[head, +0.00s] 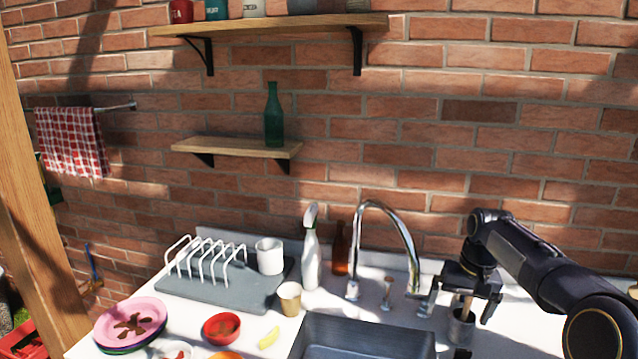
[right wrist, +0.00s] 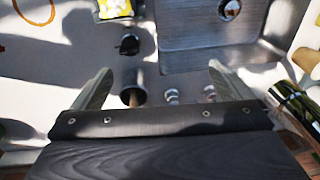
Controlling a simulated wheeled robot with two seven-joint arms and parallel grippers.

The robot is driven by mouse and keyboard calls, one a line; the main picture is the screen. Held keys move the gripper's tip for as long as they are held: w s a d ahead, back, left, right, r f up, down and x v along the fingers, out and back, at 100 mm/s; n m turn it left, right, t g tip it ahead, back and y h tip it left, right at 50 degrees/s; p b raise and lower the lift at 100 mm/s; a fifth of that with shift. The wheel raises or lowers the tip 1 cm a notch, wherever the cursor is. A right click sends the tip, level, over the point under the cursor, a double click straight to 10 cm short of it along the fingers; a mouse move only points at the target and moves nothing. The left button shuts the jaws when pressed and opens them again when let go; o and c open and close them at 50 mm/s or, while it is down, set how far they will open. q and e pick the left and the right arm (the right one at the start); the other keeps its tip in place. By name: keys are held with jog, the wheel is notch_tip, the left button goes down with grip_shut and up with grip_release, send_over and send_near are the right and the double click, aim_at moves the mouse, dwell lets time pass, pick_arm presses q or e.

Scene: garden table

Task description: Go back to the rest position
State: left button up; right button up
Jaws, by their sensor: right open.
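My right gripper (head: 456,312) is over the white counter to the right of the tap. It is open. A metal holder (head: 461,328) with a wooden handle (head: 467,305) in it stands below and between the fingers in the head view. In the right wrist view the open fingers of the right gripper (right wrist: 159,68) are wide apart, and the holder (right wrist: 143,82) shows between them, nearer the left finger. I cannot tell whether any finger touches it. My left gripper is not in view.
The sink (head: 365,338) and curved tap (head: 410,245) are left of my right gripper. A spray bottle (head: 311,255), brown bottle (head: 340,250), tan cup (head: 289,298), white mug (head: 270,256) and dish rack (head: 205,262) stand further left. The brick wall (head: 450,150) closes off the back.

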jog(key=s+r+t+y, duration=0.2)
jog(key=s+r, duration=0.3)
jog(key=s, duration=0.6)
jog(key=s+a+f+t, duration=0.1)
jog(key=s+a+f, duration=0.2)
jog(key=s, duration=0.8)
jog(key=s+a+f+n+t, duration=0.1)
jog(key=s+a+f, duration=0.3)
jog(key=s, duration=0.7)
jog(key=shift+s+a+t+y, duration=0.3)
jog(key=shift+s+a+y, duration=0.1)
jog(key=shift+a, duration=0.65)
